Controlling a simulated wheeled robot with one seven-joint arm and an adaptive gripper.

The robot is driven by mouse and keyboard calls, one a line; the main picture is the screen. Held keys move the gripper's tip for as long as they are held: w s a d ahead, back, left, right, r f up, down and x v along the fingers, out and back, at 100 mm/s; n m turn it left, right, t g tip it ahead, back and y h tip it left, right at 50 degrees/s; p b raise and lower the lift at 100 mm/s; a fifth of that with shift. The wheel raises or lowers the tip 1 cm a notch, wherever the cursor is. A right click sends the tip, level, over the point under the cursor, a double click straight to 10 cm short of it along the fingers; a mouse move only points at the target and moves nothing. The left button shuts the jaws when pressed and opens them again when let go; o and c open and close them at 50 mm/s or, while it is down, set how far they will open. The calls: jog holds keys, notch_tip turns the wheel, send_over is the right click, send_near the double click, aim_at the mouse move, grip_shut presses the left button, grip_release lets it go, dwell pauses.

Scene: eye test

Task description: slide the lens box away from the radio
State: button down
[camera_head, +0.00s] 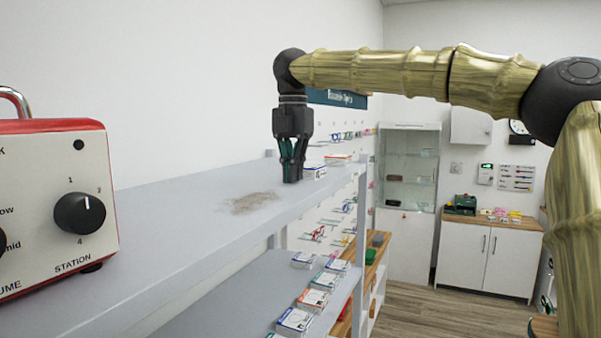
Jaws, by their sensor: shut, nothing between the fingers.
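The radio (45,180), red with a pale front and black knobs, stands at the near left end of the grey top shelf (170,225). It is cut off by the picture's left edge. A small white and blue lens box (314,173) lies toward the far end of the same shelf, well apart from the radio. My gripper (292,179) points straight down with its fingers shut and empty. Its tips are close to the shelf top, at the box's left side, the side toward the radio. It partly hides the box; I cannot tell whether they touch.
Another box, white and orange (338,158), lies farther back on the top shelf. A brownish dusty patch (250,202) marks the bare shelf between radio and gripper. Several boxes (312,300) lie on the lower shelf (225,300). A white wall runs along the left.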

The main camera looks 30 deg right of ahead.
jog(key=shift+s+a+r+b, duration=0.3)
jog(key=shift+a+r+b, duration=0.2)
jog(key=shift+a+r, duration=0.4)
notch_tip(320, 180, up, 8)
jog(key=b, duration=0.2)
jog(key=shift+d, duration=0.35)
